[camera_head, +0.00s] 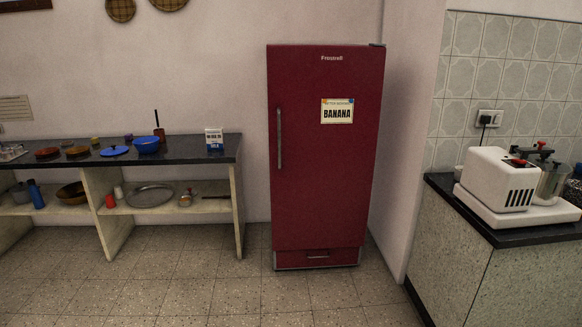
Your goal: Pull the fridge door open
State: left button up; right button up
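A tall dark red fridge (325,200) stands against the back wall, near the middle of the head view. Its door is shut. A long vertical metal handle (280,139) runs along the door's left side. A label reading BANANA (337,111) is on the upper right of the door. A small drawer-like panel (317,257) with its own grip is at the bottom. Neither of my grippers shows in the head view.
A dark counter (190,151) with dishes and a blue bowl (147,144) stands left of the fridge, with a shelf below. A dark-topped counter (460,200) with a white machine (498,180) is at the right. The tiled floor (210,290) before the fridge is clear.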

aim_at(325, 101)
jog(key=i, duration=2.6)
jog(key=z, duration=0.35)
jog(key=i, duration=0.05)
